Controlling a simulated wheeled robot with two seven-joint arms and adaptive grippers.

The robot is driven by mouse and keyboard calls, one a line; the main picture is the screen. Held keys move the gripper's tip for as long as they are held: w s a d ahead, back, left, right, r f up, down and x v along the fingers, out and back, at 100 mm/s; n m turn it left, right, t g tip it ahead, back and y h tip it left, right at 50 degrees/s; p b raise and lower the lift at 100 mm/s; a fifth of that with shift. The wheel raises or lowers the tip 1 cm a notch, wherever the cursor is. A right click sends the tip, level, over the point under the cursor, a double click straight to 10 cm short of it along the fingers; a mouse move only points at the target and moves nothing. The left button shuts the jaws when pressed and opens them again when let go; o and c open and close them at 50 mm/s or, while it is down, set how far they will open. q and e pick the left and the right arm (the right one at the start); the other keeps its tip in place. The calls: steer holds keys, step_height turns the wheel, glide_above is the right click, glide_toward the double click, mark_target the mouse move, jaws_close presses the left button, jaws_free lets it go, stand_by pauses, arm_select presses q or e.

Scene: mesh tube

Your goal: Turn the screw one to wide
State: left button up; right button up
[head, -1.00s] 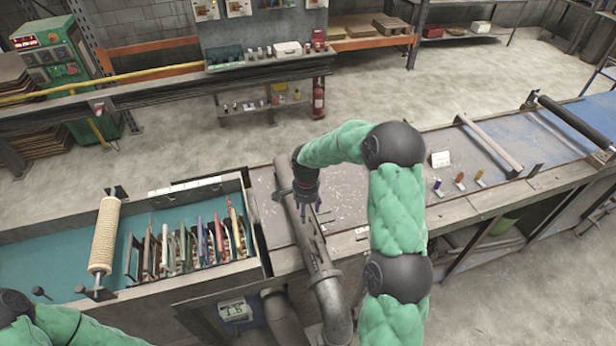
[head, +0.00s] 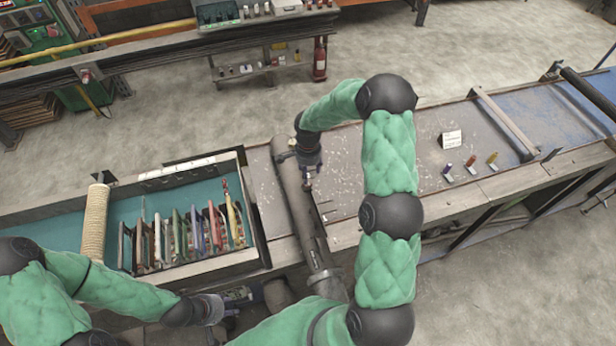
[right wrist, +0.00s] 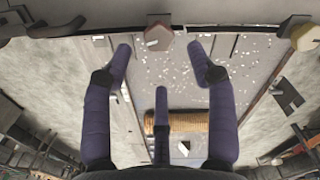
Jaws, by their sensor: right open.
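My right gripper (head: 312,178) is just right of the upper part of a grey pipe (head: 298,215), above the worn worktop. In the right wrist view my gripper (right wrist: 164,45) has its purple fingers spread, with nothing between them. A reddish-brown hexagonal head (right wrist: 158,36) shows at the top of that view, between and beyond the fingertips. A tan hexagonal head (right wrist: 305,36) is at the top right. I cannot tell which of these is the screw named in the task. My left gripper (head: 242,297) is near the pipe's lower end; its fingers are too small to read.
A teal tray (head: 70,232) at left holds a beige wound roller (head: 95,222) and several coloured upright pieces. The worktop between the pipe and card is partly covered by my right arm.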

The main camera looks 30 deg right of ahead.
step_height(320, 180, down, 4)
steer(key=shift+w+p, duration=0.1)
steer(key=shift+p, duration=0.3)
steer(key=shift+f, duration=0.9)
steer(key=shift+r, duration=0.1)
steer(key=c, duration=1.1)
